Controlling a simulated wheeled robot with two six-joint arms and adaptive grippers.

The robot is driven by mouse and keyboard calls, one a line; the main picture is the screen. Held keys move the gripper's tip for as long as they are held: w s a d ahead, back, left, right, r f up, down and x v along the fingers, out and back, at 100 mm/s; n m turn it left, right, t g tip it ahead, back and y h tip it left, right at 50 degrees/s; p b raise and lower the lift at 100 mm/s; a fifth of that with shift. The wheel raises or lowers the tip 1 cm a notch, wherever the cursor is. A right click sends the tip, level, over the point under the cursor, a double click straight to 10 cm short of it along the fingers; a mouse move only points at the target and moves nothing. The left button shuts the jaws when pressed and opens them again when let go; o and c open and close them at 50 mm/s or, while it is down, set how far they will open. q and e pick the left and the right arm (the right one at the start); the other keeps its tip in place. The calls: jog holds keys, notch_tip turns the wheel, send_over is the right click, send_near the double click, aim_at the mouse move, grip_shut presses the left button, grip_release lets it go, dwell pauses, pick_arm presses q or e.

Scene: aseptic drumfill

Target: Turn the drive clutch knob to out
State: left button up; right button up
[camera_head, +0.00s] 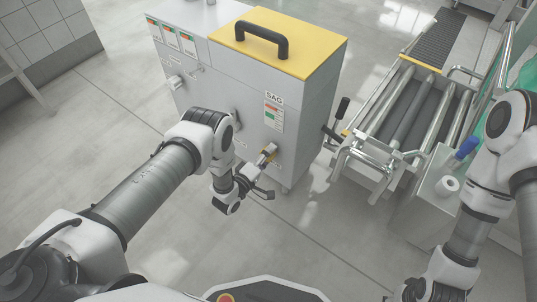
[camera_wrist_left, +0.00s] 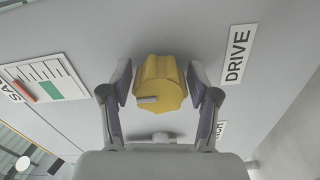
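The drive clutch knob (camera_wrist_left: 160,84) is a ribbed yellow knob on a grey cabinet wall in the left wrist view, with a short grey pointer mark on its lower left face. A DRIVE label (camera_wrist_left: 237,55) is to its right, and a second label is partly hidden by a finger. My left gripper (camera_wrist_left: 160,92) has one finger on each side of the knob, with a narrow gap showing on both sides. In the head view my left gripper (camera_head: 260,164) is at the front of the cabinet (camera_head: 305,110). My right gripper is outside both views.
The cabinet has a yellow lid (camera_head: 310,45) with a black handle. A black-gripped lever (camera_head: 341,108) is at its right side. A roller conveyor (camera_head: 410,105) with metal rails stands to the right. My right arm is at the right edge. The floor left of the cabinet is clear.

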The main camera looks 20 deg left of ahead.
pick_arm(q)
jog(key=shift+s, duration=0.1)
jog(key=v, duration=1.2)
